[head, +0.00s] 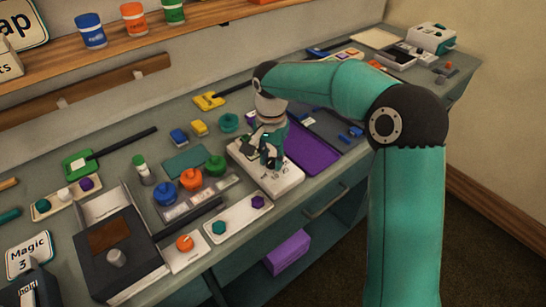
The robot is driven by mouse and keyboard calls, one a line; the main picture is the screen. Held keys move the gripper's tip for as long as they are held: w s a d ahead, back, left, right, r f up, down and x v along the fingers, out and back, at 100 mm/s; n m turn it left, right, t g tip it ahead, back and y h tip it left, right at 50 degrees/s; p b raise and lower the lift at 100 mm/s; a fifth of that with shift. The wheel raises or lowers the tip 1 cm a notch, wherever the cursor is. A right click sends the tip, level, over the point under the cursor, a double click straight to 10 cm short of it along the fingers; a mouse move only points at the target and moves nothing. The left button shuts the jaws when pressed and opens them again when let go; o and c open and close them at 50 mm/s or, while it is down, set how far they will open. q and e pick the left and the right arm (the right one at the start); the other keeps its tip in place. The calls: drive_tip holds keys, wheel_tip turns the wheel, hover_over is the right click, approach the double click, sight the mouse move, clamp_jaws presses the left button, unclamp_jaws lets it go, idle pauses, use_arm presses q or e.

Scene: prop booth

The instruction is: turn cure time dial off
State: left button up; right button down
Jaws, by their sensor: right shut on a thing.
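My right gripper (270,150) points down over a white unit (283,182) near the front edge of the bench. It is shut on a small part on top of this unit, which appears to be the cure time dial. The fingers hide the dial, so its pointer and setting cannot be read. Small dark markings show on the unit's front part, too small to read. My left gripper is not in view.
Left of the unit stand blue, orange (190,179) and green round pots. A white plate (234,216) with teal and purple knobs lies in front. A dark box (120,260) with a grey knob stands front left. A purple tray (312,150) lies close on the right.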

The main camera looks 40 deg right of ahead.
sight(271, 160)
drive_tip(key=shift+w+r, duration=0.1)
drive_tip(key=c, duration=0.8)
unclamp_jaws()
drive_tip(key=shift+c, duration=0.2)
wheel_tip(271, 160, up, 12)
